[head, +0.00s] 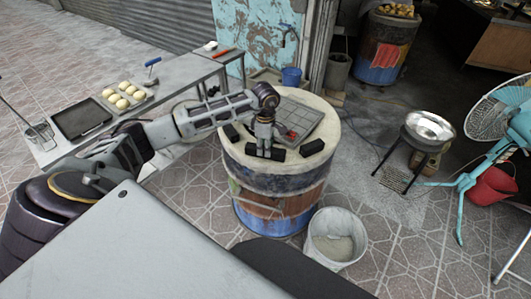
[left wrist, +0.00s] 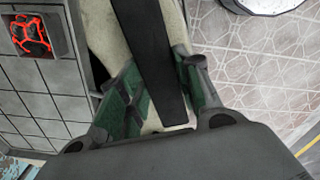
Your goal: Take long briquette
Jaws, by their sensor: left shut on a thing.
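The long briquette (head: 277,154) is a black bar near the front edge of the barrel oven's (head: 240,151) pale round top. In the left wrist view the black briquette (left wrist: 150,45) runs between the green-padded fingers of the left gripper (left wrist: 158,72). Whether it still touches the top is not clear. My right gripper is not in view.
Other black briquettes lie on the top, at left (head: 231,132) and right (head: 312,148). A tiled metal plate (head: 304,115) holds a glowing orange piece (left wrist: 31,35). A white bucket (head: 335,238) stands front right. A table with a bun tray (head: 141,106) stands left.

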